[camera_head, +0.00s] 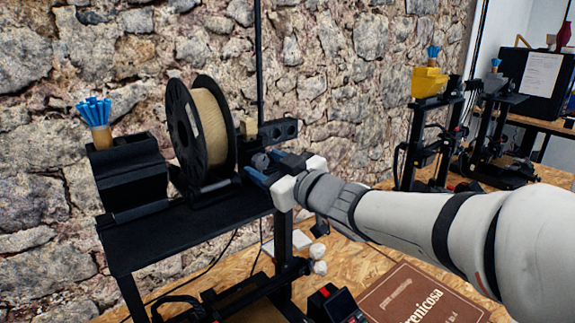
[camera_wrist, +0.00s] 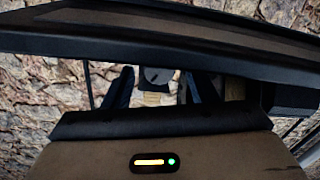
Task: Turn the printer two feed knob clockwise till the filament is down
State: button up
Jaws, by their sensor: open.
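A small grey round knob (camera_head: 260,161) sits at the right end of the near printer's black top frame (camera_head: 190,228). My gripper (camera_head: 262,165) reaches in from the right with its blue-tipped fingers open, one on each side of the knob. In the wrist view the grey knob (camera_wrist: 158,75) shows between the two dark blue fingers (camera_wrist: 160,88), partly hidden by a black bar. I cannot tell whether the fingers touch it. A tan filament spool (camera_head: 212,127) with black flanges stands upright left of the knob. No printer number is readable, and the filament's lower end is not visible.
A black holder (camera_head: 130,178) and a cup of blue sticks (camera_head: 97,115) stand left of the spool. A second printer with a yellow top part (camera_head: 429,82) stands farther right. A brown booklet (camera_head: 425,295) lies on the wooden bench below my arm. A stone wall is close behind.

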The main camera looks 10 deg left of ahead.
jog(key=c, duration=1)
jog(key=shift+r+m+p, duration=0.2)
jog(key=shift+m+p, duration=0.95)
jog(key=shift+m, duration=0.05)
jog(key=shift+f+m+p, duration=0.25)
jog(key=shift+m+p, duration=0.1)
jog(key=shift+m, duration=0.75)
jog(key=o, duration=1)
jog(key=v, duration=0.7)
jog(key=shift+s+d+b, duration=0.25)
jog(key=shift+d+b, duration=0.05)
jog(key=shift+b, duration=0.1)
jog(key=shift+f, duration=0.1)
